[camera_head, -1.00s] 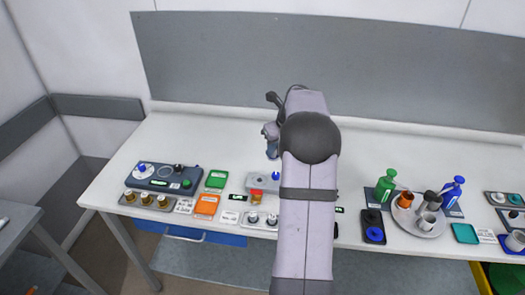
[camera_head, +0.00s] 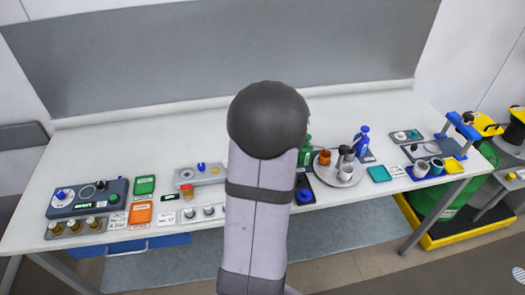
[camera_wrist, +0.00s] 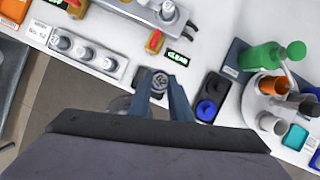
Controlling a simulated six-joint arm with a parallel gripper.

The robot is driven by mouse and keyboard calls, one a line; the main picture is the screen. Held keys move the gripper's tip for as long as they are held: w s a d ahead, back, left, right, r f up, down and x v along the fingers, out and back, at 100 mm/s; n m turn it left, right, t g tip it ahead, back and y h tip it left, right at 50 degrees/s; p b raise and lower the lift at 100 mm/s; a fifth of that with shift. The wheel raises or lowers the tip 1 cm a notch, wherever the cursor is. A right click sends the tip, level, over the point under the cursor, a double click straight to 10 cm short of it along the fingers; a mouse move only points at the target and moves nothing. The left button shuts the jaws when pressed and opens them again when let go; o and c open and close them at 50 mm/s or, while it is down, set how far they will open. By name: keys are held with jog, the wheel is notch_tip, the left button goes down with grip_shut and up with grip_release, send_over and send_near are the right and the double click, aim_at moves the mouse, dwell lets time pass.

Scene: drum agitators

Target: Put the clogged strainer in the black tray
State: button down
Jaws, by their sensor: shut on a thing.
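In the wrist view my gripper (camera_wrist: 160,92) is shut on a small round grey piece with a dark patterned face (camera_wrist: 160,81), which looks like the clogged strainer. The piece is between the fingertips, above the table's front edge. The black tray (camera_wrist: 219,82) lies just to the right of the gripper and holds a blue round piece and a dark round piece. The tray is partly visible in the head view (camera_head: 311,183), right beside my arm. In the head view my arm hides the gripper and the held piece.
A round metal tray (camera_head: 325,177) with cups stands right of the black tray, near a green bottle (camera_wrist: 272,56) and a blue bottle (camera_head: 362,137). A grey rack (camera_wrist: 88,53) of round pieces lies left of the gripper. The table's back strip is clear.

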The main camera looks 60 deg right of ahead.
jog(key=n, duration=0.1)
jog(key=a+f+n+y, duration=0.1)
jog(key=n, duration=0.1)
jog(key=f+n, duration=0.1)
jog(key=shift+s+a+f+n+t+y, duration=0.1)
jog(key=shift+a+n+t+y, duration=0.2)
jog(key=shift+y, duration=0.1)
jog(key=shift+n, duration=0.5)
jog(key=shift+f, duration=0.2)
notch_tip(320, 180, down, 4)
jog(key=b, duration=0.4)
jog(key=shift+b, duration=0.35)
jog(key=shift+f+b, duration=0.5)
jog(key=shift+f, duration=0.3)
jog(key=shift+f, duration=0.4)
dwell(0.8)
